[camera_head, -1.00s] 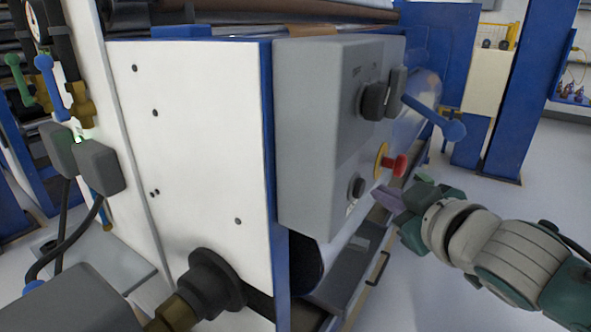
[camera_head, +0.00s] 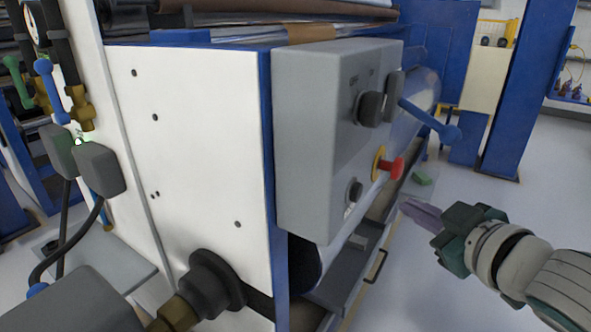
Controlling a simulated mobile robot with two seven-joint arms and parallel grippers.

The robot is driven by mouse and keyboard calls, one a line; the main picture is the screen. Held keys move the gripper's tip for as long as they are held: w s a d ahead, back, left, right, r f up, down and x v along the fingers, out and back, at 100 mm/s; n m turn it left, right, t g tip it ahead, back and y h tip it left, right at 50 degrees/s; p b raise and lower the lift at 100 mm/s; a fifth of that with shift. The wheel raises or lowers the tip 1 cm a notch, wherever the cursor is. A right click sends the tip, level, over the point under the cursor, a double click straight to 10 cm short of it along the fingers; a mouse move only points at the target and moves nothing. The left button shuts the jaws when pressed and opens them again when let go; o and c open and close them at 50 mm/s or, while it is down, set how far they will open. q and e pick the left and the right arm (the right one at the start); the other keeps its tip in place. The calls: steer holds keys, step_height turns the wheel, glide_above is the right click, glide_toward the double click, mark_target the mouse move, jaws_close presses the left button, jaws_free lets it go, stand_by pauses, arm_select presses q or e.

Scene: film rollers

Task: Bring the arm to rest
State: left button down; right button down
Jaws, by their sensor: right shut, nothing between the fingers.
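My right gripper (camera_head: 408,207) is at the right of the picture, with its purple-grey fingers shut and empty. Its tips point left toward the machine. It is apart from the grey control box (camera_head: 305,140), to the right of and below the red button (camera_head: 391,169). The arm behind it comes in from the lower right edge. My left gripper does not show.
The control box carries black knobs (camera_head: 369,108) and sits on the white machine panel (camera_head: 190,150). A blue lever (camera_head: 450,133) sticks out to the right. A green block (camera_head: 421,178) shows beyond the gripper. Open floor (camera_head: 520,210) lies to the right.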

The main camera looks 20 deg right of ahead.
steer(key=s+a+m+g, duration=0.1)
steer(key=s+a+g, duration=0.3)
steer(key=s, duration=0.4)
steer(key=s+a+m+g+y, duration=0.1)
steer(key=s+a+g, duration=0.2)
steer(key=s, duration=0.6)
steer(key=s+a+m+g, duration=0.1)
steer(key=s+a+g, duration=0.3)
steer(key=s, duration=0.4)
step_height(320, 180, up, 37)
steer(key=p, duration=3.8)
steer(key=shift+d+r+p, duration=0.2)
steer(key=shift+d+p, duration=0.05)
steer(key=shift+p, duration=0.15)
steer(key=shift+w, duration=0.1)
